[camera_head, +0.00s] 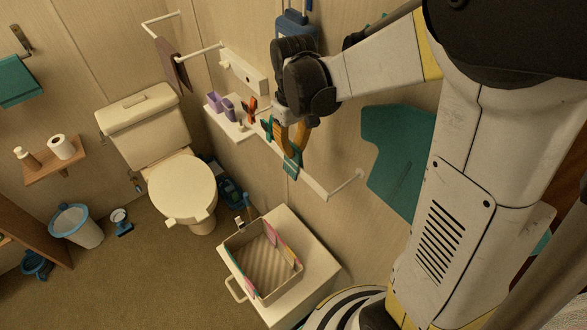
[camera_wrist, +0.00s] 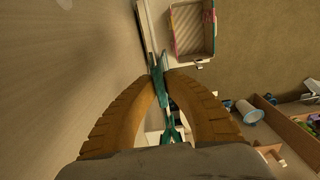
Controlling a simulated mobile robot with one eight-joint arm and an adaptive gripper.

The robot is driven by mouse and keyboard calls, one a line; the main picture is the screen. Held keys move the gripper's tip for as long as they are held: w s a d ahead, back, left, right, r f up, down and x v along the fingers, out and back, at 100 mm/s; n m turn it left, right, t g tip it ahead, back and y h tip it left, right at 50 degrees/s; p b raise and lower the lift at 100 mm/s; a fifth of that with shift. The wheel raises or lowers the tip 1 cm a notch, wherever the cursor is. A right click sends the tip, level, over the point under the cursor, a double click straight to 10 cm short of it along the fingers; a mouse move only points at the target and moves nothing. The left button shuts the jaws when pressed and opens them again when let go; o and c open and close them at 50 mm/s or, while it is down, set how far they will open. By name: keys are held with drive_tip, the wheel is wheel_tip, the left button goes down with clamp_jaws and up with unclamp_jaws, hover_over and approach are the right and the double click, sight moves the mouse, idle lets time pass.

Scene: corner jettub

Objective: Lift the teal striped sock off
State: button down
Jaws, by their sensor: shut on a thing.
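The teal striped sock (camera_head: 291,168) hangs below my gripper's fingertips in the head view, against the white wall rail (camera_head: 312,185). My gripper (camera_head: 291,151) is shut on it, its orange-brown fingers pointing down. In the wrist view the ribbed fingers (camera_wrist: 166,82) close on the teal sock (camera_wrist: 160,67) from both sides. More teal fabric (camera_wrist: 170,133) shows between the fingers, nearer the palm. Whether the sock still touches the rail cannot be told.
A wall shelf (camera_head: 222,121) with purple cups is left of my gripper. The toilet (camera_head: 180,185) is further left. A teal towel (camera_head: 400,155) hangs at the right.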

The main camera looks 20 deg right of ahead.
drive_tip(key=shift+r+p, duration=2.6)
drive_tip(key=shift+r, duration=1.35)
